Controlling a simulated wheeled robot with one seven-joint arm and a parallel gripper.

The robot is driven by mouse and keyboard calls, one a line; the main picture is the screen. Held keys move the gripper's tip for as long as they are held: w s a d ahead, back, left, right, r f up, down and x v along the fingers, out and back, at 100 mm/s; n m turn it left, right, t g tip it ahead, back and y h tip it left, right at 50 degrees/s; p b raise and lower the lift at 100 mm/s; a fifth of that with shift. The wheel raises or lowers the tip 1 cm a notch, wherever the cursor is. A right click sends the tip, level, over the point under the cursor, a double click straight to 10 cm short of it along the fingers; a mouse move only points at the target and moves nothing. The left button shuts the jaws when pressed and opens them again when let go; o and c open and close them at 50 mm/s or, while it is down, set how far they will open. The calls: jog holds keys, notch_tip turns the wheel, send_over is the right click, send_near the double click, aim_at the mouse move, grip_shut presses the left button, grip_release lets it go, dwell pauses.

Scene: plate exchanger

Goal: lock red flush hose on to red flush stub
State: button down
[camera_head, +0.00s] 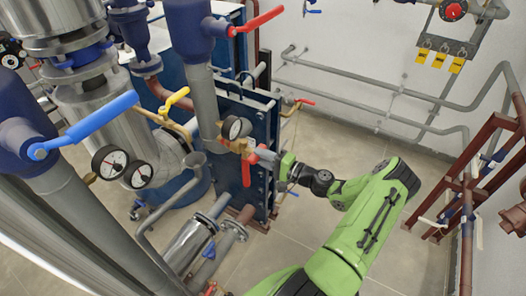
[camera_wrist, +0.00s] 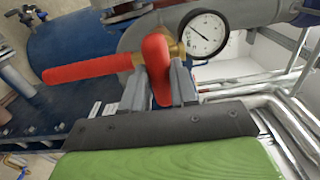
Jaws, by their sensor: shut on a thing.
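My gripper (camera_head: 267,156) reaches the brass fitting (camera_head: 240,146) below the grey vertical pipe. In the wrist view its grey fingers (camera_wrist: 160,88) are shut on a rounded red handle (camera_wrist: 155,55), which points toward the palm. A second red handle (camera_wrist: 88,70) stretches left from the same brass fitting, outside the fingers. It hangs down in the head view (camera_head: 246,173). A round white gauge (camera_wrist: 204,32) sits just right of the held handle. I cannot make out a separate red hose or stub; the handle's root is partly hidden by the fingers.
The blue plate exchanger (camera_head: 228,105) stands close behind my gripper. A blue-handled pipe (camera_head: 85,125) and two gauges (camera_head: 125,165) are at left. A brown-red frame (camera_head: 480,170) stands at right. Open tiled floor (camera_head: 320,145) lies between it and the exchanger.

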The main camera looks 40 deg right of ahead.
jog(key=shift+w+r+m, duration=0.1)
jog(key=shift+r+m, duration=0.1)
jog(key=shift+m, duration=0.4)
jog(key=c, duration=0.8)
grip_release()
jog(key=shift+w+a+f, duration=0.1)
jog(key=b+v, duration=0.2)
jog(key=v, duration=1.4)
